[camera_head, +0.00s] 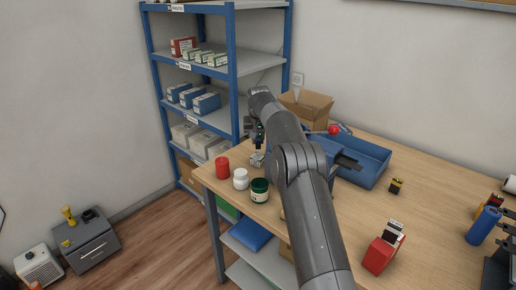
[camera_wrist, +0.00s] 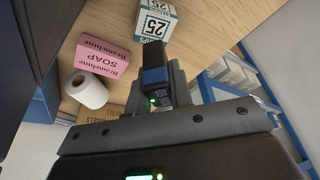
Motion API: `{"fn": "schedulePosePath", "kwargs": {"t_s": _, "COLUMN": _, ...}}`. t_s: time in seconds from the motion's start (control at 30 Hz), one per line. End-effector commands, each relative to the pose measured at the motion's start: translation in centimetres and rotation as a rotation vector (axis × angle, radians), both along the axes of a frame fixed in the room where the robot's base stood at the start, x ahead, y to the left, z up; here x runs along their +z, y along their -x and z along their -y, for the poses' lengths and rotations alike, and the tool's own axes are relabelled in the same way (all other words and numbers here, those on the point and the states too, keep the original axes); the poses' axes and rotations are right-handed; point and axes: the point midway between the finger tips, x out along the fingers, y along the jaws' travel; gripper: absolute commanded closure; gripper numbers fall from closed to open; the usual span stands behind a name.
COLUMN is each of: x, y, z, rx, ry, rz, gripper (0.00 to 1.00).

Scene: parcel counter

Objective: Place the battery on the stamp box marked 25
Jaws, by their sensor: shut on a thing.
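In the wrist view, a black and blue battery (camera_wrist: 154,76) is held between the fingers of my gripper (camera_wrist: 157,88). The white and green stamp box marked 25 (camera_wrist: 156,22) stands on the wooden counter, just past the battery's far end in that picture. Whether the two touch I cannot tell. In the head view, my gripper (camera_head: 256,131) is over the far left part of the counter, partly hidden by my arm. A small pale box (camera_head: 256,159) is below it; its marking is too small to read.
In the wrist view, a pink soap box (camera_wrist: 103,57) and a white roll (camera_wrist: 89,90) are left of the battery. In the head view, a red jar (camera_head: 222,168), white jar (camera_head: 241,179) and green jar (camera_head: 259,191) stand near the counter's left edge. A blue tray (camera_head: 372,177) is to the right.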

Motion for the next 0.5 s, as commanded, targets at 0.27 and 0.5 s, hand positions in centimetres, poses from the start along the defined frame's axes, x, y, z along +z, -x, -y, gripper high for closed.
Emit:
{"fn": "schedulePosePath", "kwargs": {"t_s": 0.27, "x": -3.2, "y": 0.0, "z": 0.0, "rx": -0.001, "ry": 0.000, "rz": -0.003, "gripper": 1.00}}
{"fn": "schedulePosePath", "kwargs": {"t_s": 0.5, "x": -3.9, "y": 0.0, "z": 0.0, "rx": -0.001, "ry": 0.000, "rz": 0.001, "gripper": 1.00}}
